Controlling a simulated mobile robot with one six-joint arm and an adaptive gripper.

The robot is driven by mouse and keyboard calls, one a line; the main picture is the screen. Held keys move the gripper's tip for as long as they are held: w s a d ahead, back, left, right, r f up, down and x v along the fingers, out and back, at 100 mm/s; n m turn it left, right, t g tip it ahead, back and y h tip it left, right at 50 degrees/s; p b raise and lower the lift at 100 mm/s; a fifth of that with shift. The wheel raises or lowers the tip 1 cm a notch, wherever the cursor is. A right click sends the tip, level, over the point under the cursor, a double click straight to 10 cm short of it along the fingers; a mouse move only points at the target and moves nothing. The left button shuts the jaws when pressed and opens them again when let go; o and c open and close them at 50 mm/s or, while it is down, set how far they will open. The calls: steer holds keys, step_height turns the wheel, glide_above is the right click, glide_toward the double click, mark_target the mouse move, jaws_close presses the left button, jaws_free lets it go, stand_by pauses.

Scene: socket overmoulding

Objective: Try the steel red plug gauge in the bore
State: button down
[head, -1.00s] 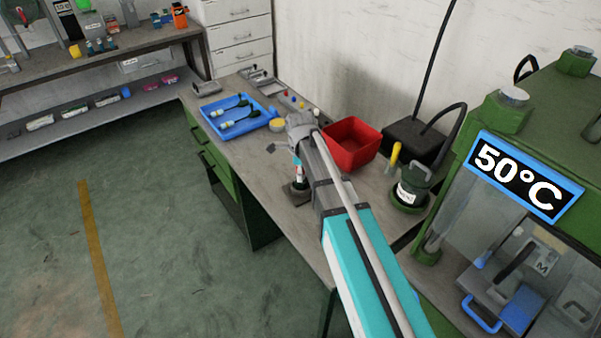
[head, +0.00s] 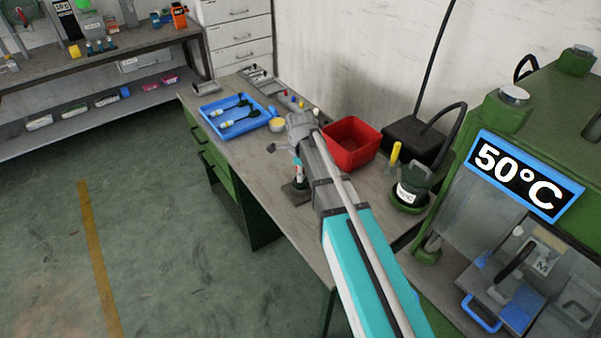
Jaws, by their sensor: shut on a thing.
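My gripper (head: 281,147) is at the far end of my arm, above the middle of the bench, and points to the left. It is small and partly hidden by my wrist. It is shut on a small dark piece at its tip, which fits the plug gauge (head: 271,148), though its colour and marking are too small to read.
Several small coloured pieces (head: 292,101) stand behind. A red bin (head: 352,142), a green pot (head: 411,187) and a green press (head: 490,135) are right.

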steer(key=shift+f, duration=0.3)
steer(key=shift+r, duration=0.55)
stand_by(1.0)
steer(key=shift+f+b, duration=0.3)
steer(key=shift+f, duration=0.25)
stand_by(2.1)
steer(key=shift+r+p, duration=0.6)
stand_by(1.1)
steer(key=shift+r+p, duration=2.45)
